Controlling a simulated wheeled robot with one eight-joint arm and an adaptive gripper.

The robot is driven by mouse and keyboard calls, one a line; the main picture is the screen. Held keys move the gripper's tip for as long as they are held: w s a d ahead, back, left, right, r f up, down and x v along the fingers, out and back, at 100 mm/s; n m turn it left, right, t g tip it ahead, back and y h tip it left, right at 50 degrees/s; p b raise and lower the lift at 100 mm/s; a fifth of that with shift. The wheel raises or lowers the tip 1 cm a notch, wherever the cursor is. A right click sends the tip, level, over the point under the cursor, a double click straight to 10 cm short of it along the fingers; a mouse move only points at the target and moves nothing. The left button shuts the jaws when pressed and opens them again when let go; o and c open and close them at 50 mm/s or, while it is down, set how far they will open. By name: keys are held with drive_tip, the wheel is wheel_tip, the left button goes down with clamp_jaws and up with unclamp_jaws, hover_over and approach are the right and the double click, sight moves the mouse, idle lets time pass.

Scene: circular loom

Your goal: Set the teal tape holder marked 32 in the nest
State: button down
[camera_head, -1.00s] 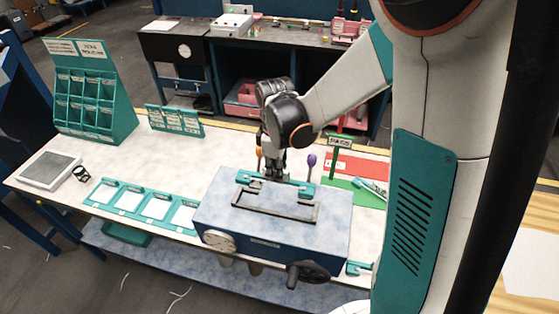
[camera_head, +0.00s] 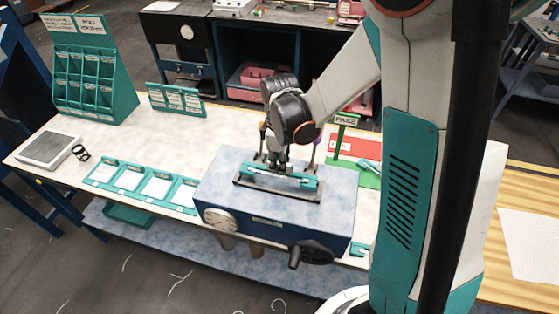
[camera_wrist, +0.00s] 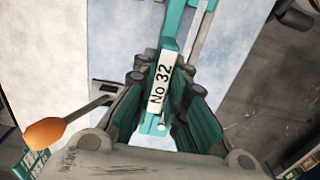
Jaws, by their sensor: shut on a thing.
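The teal tape holder (camera_head: 298,182) is a long narrow bar. In the wrist view its white label (camera_wrist: 160,84) reads "No 32". My gripper (camera_head: 275,166) is shut on the middle of the holder from above; its fingers (camera_wrist: 164,98) stand on both sides of the label. The nest (camera_head: 262,191) is a dark rectangular frame on top of the blue box. The holder lies lengthwise along the nest, within its outline in the head view. I cannot tell whether it touches the nest floor or is slightly above it.
The blue box (camera_head: 330,215) carries a dial (camera_head: 221,219) and a black handwheel (camera_head: 311,254). A PASS sign (camera_head: 346,120) stands behind it on a green tray (camera_head: 367,180). Teal label frames (camera_head: 129,178) lie to the left. An orange-tipped rod (camera_wrist: 45,132) is close in the wrist view.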

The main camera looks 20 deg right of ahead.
drive_tip(key=shift+f, duration=0.15)
drive_tip(key=shift+f+b, duration=0.45)
drive_tip(key=shift+b, duration=0.05)
drive_tip(key=shift+f+b, duration=0.6)
idle(0.4)
drive_tip(key=shift+f+b, duration=0.35)
drive_tip(key=shift+f, duration=0.05)
drive_tip(key=c, duration=1.5)
unclamp_jaws()
drive_tip(key=shift+r, duration=0.1)
drive_tip(key=shift+c, duration=0.2)
wheel_tip(320, 180, up, 12)
